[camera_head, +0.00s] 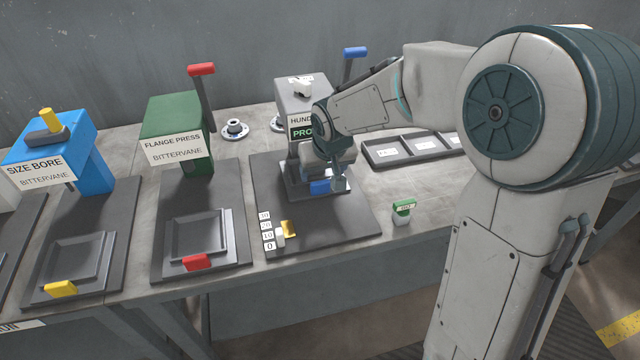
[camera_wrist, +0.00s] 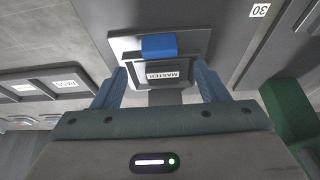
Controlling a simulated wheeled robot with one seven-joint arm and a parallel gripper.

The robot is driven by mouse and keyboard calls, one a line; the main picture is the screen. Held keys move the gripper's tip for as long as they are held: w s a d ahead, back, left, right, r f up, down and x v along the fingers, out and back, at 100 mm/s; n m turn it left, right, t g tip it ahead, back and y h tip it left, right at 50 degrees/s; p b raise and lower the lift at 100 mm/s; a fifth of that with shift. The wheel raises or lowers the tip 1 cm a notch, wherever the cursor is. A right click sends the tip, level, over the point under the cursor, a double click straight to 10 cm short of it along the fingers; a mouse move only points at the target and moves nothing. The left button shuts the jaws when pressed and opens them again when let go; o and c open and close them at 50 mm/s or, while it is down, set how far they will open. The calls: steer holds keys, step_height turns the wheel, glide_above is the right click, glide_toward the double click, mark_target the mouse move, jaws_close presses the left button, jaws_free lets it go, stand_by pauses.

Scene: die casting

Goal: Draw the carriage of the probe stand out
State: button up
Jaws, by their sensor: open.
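The probe stand (camera_head: 297,97) is a grey machine on a dark base plate, partly hidden behind my arm. Its carriage (camera_head: 296,187) is a grey tray low at the front of the stand, with a blue handle (camera_head: 320,187) at its front. In the wrist view the blue handle (camera_wrist: 158,47) lies just beyond the fingertips, and a block labelled MASTER (camera_wrist: 162,75) sits on the carriage (camera_wrist: 124,45) between the fingers. My gripper (camera_wrist: 160,74) is open, with one finger to each side of the block. It also shows over the carriage in the head view (camera_head: 334,176). Contact cannot be told.
A yellow pointer (camera_head: 288,229) stands beside a number scale on the base plate. A green-topped block (camera_head: 403,208) lies to the right. A sorting tray (camera_head: 368,156) is behind it. The flange press (camera_head: 176,130) and size bore (camera_head: 62,145) stand to the left. The base plate's front is mostly clear.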

mark_target(320, 182)
steer(key=b+x, duration=0.1)
steer(key=x, duration=0.6)
steer(key=shift+f, duration=0.1)
